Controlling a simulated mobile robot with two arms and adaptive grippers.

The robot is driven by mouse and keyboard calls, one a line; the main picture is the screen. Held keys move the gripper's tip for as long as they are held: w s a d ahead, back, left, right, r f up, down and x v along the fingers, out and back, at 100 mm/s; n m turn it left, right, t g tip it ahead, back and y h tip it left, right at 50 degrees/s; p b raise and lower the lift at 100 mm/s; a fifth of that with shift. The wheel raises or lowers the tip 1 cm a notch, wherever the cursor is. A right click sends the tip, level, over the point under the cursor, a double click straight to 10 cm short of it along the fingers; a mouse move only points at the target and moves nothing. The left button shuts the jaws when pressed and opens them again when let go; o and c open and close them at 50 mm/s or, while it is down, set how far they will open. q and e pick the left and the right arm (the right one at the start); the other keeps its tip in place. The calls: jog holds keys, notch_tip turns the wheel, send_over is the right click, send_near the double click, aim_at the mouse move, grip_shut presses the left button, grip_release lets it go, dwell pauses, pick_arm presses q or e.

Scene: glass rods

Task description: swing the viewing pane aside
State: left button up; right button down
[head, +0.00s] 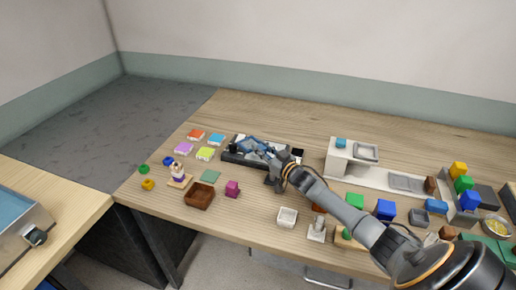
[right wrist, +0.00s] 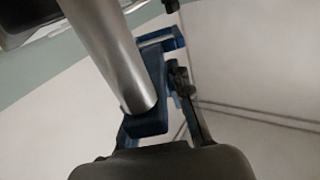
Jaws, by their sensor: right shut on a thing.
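A dark rectangular apparatus (head: 229,156) with bluish and pale parts on it lies at the back middle of the table. I cannot make out a separate viewing pane in it. My right gripper (head: 277,168) is at its right end, pointing down over it. In the right wrist view, a blue bracket-like part (right wrist: 146,127) lies between my right gripper's dark fingers, which are shut on it. A thick grey metal bar (right wrist: 105,50) crosses in front and hides part of the grip. My left gripper is not in view.
A brown open box (head: 199,196), a magenta block (head: 232,189) and a small white tray (head: 287,217) stand in front of the apparatus. Coloured tiles (head: 205,153) lie to its left. A pale stand (head: 350,170) is to the right. The wood behind is clear.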

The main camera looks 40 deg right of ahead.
jog(key=shift+a+r+y, duration=0.1)
jog(key=shift+r+y, duration=0.1)
jog(key=shift+y, duration=0.1)
jog(key=c, duration=1.2)
grip_release()
jog(key=shift+f, duration=0.1)
jog(key=shift+s, duration=0.1)
jog(key=shift+s+f, duration=0.15)
jog(key=shift+s, duration=0.1)
jog(key=s+d, duration=0.1)
jog(key=s, duration=1)
jog(key=shift+s, duration=0.1)
